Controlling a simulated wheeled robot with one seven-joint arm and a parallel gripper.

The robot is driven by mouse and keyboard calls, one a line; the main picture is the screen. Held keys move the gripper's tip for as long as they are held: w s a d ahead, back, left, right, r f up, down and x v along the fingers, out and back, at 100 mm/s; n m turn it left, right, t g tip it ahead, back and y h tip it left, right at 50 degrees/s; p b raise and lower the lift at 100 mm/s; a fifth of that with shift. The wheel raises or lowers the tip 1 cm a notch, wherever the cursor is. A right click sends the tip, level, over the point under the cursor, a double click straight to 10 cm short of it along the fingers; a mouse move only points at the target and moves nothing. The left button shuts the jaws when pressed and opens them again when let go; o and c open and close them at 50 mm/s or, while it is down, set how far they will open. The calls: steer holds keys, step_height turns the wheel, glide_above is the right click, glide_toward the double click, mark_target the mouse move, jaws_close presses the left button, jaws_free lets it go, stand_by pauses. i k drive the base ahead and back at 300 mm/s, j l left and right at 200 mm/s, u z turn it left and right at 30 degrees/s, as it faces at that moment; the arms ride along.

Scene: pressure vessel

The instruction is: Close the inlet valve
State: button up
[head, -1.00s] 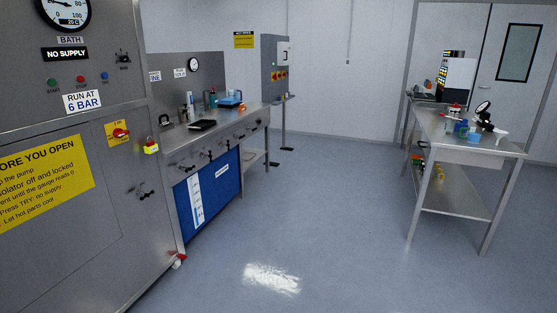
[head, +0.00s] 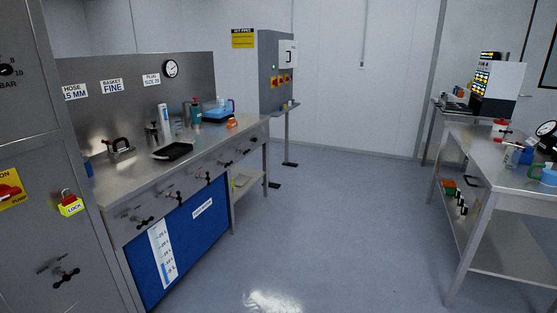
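No valve carries a readable inlet label, so I cannot tell which one is the inlet valve. A black-handled valve (head: 66,274) sits low on the front of the steel cabinet (head: 45,130) at the left edge. Several more valves with black handles line the front of the steel bench, the nearest one (head: 145,221) at its left end and another (head: 175,195) beside it. Whether any of them is open or closed cannot be told from here. My gripper is not in view.
A yellow lock (head: 70,206) hangs on the cabinet beside a red pump switch (head: 8,190). A steel table (head: 490,200) stands at the right. The blue floor (head: 335,220) between them is clear.

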mark_target(208, 179)
steer(key=i, duration=1.95)
steer(key=i+l+u, duration=0.1)
steer(key=i+u, duration=0.35)
steer(key=i+l+u, duration=0.45)
steer(key=i, duration=0.2)
steer(key=i+l+u, duration=0.9)
steer(key=l, duration=0.15)
